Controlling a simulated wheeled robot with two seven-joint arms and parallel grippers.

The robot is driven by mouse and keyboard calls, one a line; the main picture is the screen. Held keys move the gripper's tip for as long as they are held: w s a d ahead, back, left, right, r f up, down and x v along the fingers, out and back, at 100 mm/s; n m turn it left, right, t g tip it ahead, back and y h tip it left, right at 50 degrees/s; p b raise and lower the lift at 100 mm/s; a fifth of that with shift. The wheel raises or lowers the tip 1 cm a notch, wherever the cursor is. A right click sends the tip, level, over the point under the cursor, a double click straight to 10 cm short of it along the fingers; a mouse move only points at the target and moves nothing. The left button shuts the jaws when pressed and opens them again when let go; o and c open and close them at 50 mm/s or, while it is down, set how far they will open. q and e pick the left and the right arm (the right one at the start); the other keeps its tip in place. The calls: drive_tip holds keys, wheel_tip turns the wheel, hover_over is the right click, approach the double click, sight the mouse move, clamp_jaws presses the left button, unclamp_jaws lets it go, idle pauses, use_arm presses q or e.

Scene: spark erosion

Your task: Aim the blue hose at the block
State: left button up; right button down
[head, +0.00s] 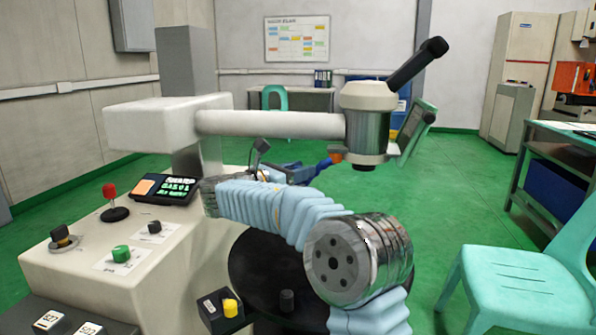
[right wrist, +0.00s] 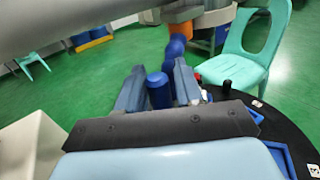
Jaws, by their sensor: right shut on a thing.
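The blue hose (head: 326,164) is a segmented tube hanging from an orange fitting (head: 336,157) under the machine head. In the right wrist view the hose (right wrist: 158,91) lies between the two blue-grey fingers of my right gripper (right wrist: 160,78). The fingers are shut on it, and it runs upward to the orange fitting. In the head view my right gripper (head: 297,172) is small and partly hidden by my own forearm. I cannot make out the block in either view. My left gripper is not in view.
The machine's white arm and metal head (head: 367,130) stand above my right gripper. A control panel (head: 110,240) with knobs is at left. A dark round table (head: 250,275) lies below my arm. A turquoise chair (head: 520,275) is at right, with open green floor between.

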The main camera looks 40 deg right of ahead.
sight(313, 178)
drive_tip(key=shift+a+t, duration=0.1)
drive_tip(key=shift+t, duration=0.2)
drive_tip(key=s+n+t+y+b, duration=0.1)
drive_tip(key=n+t, duration=0.1)
drive_tip(key=t, duration=0.1)
drive_tip(key=s+n+t+y+b, duration=0.1)
drive_tip(key=s+n+t, duration=0.1)
drive_tip(key=t, duration=0.1)
drive_tip(key=s+n+t+y+b, duration=0.1)
drive_tip(key=s+n+t, duration=0.1)
drive_tip(key=shift+s+a+f+t+b, duration=0.1)
drive_tip(key=shift+s+t+b, duration=0.1)
drive_tip(key=shift+t+b, duration=0.15)
drive_tip(key=shift+s+d+n+t+y+b, duration=0.45)
drive_tip(key=shift+s+n+t+y, duration=0.25)
drive_tip(key=shift+n+t+y, duration=0.45)
drive_tip(key=shift+s+d+n+t+y+b, duration=0.35)
drive_tip(key=shift+s+n+t+y+b, duration=0.4)
drive_tip(key=shift+y, duration=0.5)
drive_tip(key=shift+s+d+n+t+y+b, duration=0.4)
drive_tip(key=shift+s+n+t+y, duration=0.2)
drive_tip(key=shift+n+t+y, duration=0.55)
drive_tip(key=shift+f, duration=0.1)
